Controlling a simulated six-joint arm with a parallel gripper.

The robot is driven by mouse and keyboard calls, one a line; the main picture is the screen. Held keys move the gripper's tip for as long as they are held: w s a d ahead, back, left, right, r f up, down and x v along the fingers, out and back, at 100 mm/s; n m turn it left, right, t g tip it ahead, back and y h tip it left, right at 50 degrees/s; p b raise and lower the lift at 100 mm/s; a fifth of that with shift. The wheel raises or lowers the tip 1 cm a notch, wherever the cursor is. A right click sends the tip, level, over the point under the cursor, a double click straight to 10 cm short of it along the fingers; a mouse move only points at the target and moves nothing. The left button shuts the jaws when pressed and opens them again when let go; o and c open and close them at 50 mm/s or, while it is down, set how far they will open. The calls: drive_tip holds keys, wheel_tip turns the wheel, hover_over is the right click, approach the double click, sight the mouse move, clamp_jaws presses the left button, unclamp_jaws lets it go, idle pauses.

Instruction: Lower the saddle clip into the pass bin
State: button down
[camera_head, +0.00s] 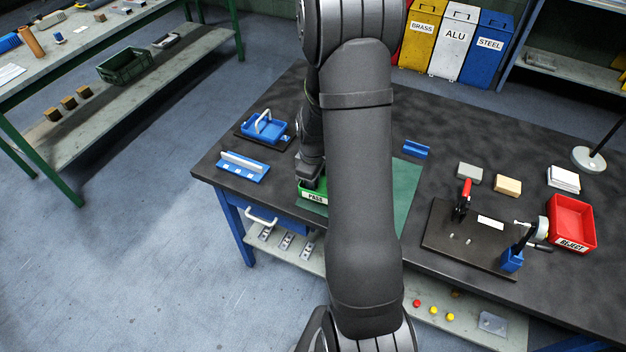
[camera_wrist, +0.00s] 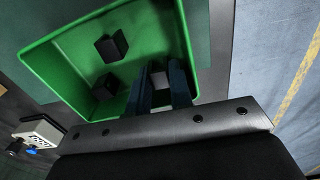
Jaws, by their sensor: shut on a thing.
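The green pass bin (camera_head: 314,197) stands on the green mat, with its PASS label facing front and my arm hiding part of it. In the wrist view the bin (camera_wrist: 60,66) opens below my gripper (camera_wrist: 160,68), with two dark grey pieces (camera_wrist: 110,48) lying apart on its floor. My gripper's fingers are shut on a small dark grey piece, the saddle clip (camera_wrist: 159,82), and point into the bin's opening near one side wall. Whether the clip touches the bin floor, I cannot tell. In the head view my gripper (camera_head: 311,180) is at the bin, and the clip is hidden.
A blue tray (camera_head: 262,130) with a handle and a blue-and-white fixture (camera_head: 243,166) sit left of the bin. A blue block (camera_head: 416,149) lies right of my arm. A dark clamp fixture (camera_head: 470,240) and the red reject bin (camera_head: 571,222) are further right.

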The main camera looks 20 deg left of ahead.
drive_tip(key=shift+f, duration=0.4)
drive_tip(key=c, duration=1.2)
unclamp_jaws()
wheel_tip(320, 180, up, 18)
drive_tip(key=shift+f, duration=0.25)
wheel_tip(320, 180, down, 17)
drive_tip(key=shift+f, duration=0.2)
